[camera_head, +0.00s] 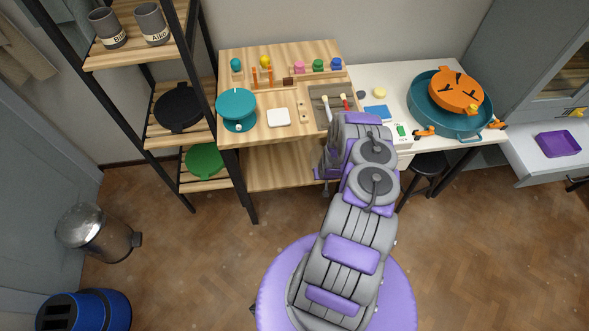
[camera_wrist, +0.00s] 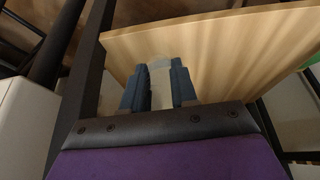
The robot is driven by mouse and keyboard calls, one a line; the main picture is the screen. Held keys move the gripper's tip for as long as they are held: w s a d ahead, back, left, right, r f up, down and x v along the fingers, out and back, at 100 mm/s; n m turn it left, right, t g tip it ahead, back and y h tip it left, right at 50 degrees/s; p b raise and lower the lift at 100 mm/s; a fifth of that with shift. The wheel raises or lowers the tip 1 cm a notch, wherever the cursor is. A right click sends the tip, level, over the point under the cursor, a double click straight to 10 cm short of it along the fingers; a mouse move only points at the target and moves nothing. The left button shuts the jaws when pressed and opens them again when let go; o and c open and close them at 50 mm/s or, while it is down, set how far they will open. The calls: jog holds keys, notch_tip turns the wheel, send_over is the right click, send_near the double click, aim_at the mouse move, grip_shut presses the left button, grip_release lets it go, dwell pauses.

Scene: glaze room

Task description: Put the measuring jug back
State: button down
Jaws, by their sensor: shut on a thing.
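In the wrist view my gripper (camera_wrist: 159,80) is shut on a pale, whitish thing, which seems to be the measuring jug (camera_wrist: 161,88). Only a narrow part of it shows between the two dark blue fingers. It is in front of a light wooden board (camera_wrist: 235,45); I cannot tell whether it touches the board. In the head view my own arm hides the gripper and the jug, around the right front edge of the wooden worktable (camera_head: 262,140). No other measuring jug shows in the head view.
A lower wooden shelf (camera_head: 275,170) under the worktable looks bare where visible. A white table (camera_head: 385,77) with a teal basin (camera_head: 422,112) stands to the right, a black stool (camera_head: 430,163) below it. A black-framed shelf rack (camera_head: 140,95) stands left. Dark posts show close in the wrist view.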

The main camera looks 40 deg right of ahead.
jog(key=w+a+b, duration=0.1)
jog(key=w, duration=0.2)
jog(key=w+a+f+b, duration=0.1)
jog(key=w+a, duration=0.1)
jog(key=w, duration=0.1)
jog(key=w+a, duration=0.2)
jog(key=w, duration=0.1)
jog(key=shift+w+f+b, duration=0.3)
jog(key=shift+f+b, duration=0.1)
jog(key=shift+w+a, duration=0.25)
jog(key=shift+a, duration=0.1)
jog(key=f, duration=0.1)
jog(key=f+b, duration=0.1)
jog(key=a+f, duration=0.1)
jog(key=shift+w+a+f+b, duration=0.1)
jog(key=shift+w+b, duration=0.25)
jog(key=shift+b, duration=0.05)
jog(key=shift+d, duration=0.3)
jog(key=c, duration=1.3)
grip_release()
jog(key=shift+a, duration=0.15)
jog(key=o, duration=0.4)
jog(key=shift+a, duration=0.45)
jog(key=shift+d, duration=0.2)
jog(key=shift+s+r, duration=0.15)
jog(key=shift+r, duration=0.25)
jog(key=shift+p+v, duration=2.4)
jog(key=shift+v, duration=3.15)
